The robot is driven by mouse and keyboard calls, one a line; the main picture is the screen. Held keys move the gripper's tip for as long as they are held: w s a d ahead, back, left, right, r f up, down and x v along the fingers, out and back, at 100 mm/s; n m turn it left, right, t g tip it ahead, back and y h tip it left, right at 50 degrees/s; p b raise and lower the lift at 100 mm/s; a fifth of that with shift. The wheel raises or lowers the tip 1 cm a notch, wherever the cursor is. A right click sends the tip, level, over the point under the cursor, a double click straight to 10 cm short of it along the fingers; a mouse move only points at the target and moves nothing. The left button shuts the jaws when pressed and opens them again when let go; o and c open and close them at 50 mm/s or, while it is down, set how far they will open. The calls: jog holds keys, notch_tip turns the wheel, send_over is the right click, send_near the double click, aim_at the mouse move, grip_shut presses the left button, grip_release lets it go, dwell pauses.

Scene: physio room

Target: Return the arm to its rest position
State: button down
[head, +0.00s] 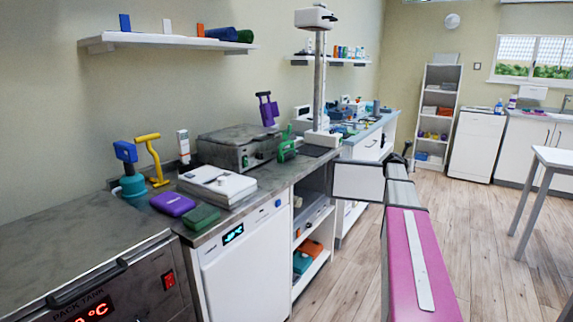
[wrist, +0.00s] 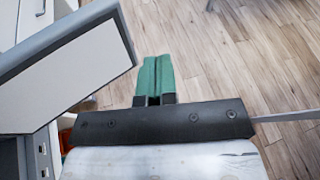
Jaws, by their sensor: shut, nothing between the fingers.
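My gripper (wrist: 155,74) shows in the wrist view, with its two green fingers together and nothing between them. It points over bare wooden floor. A white panel with a grey edge (wrist: 70,75) lies to the left of the fingers in that view, with a visible gap beside the fingertips. I cannot make out my gripper in the head view.
The counter (head: 262,180) at left holds a grey scale-like device (head: 238,148), a white box (head: 217,184), a purple pouch (head: 172,203), a green pouch (head: 202,218) and a yellow-handled tool (head: 153,160). A white table (head: 553,158) stands right. Open floor (head: 490,240) lies between.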

jog(key=a+f+n+t+y, duration=0.2)
jog(key=a+n+t+y, duration=0.4)
jog(key=a+n, duration=1)
jog(key=s+a+f+n+y, duration=0.45)
jog(key=a+n, duration=0.25)
jog(key=a, duration=0.3)
jog(key=s+a+f+n+y, duration=0.3)
jog(key=a+f+n, duration=0.25)
jog(key=a, duration=0.35)
jog(key=s+a+f+n+g+y, duration=0.1)
jog(key=s+a+f+n+g, duration=0.4)
jog(key=s, duration=0.3)
jog(key=s+a+f+n+g+y, duration=0.1)
jog(key=s+a+f+n+g, duration=0.2)
jog(key=s+a+f+n, duration=0.4)
jog(key=s+d+f+n+g+h, duration=0.1)
jog(key=s+f+n+g+h, duration=0.1)
jog(key=s, duration=0.6)
jog(key=s+d+f+n+g+h, duration=0.2)
jog(key=s+g, duration=0.2)
jog(key=s, duration=0.4)
jog(key=shift+w+d, duration=0.1)
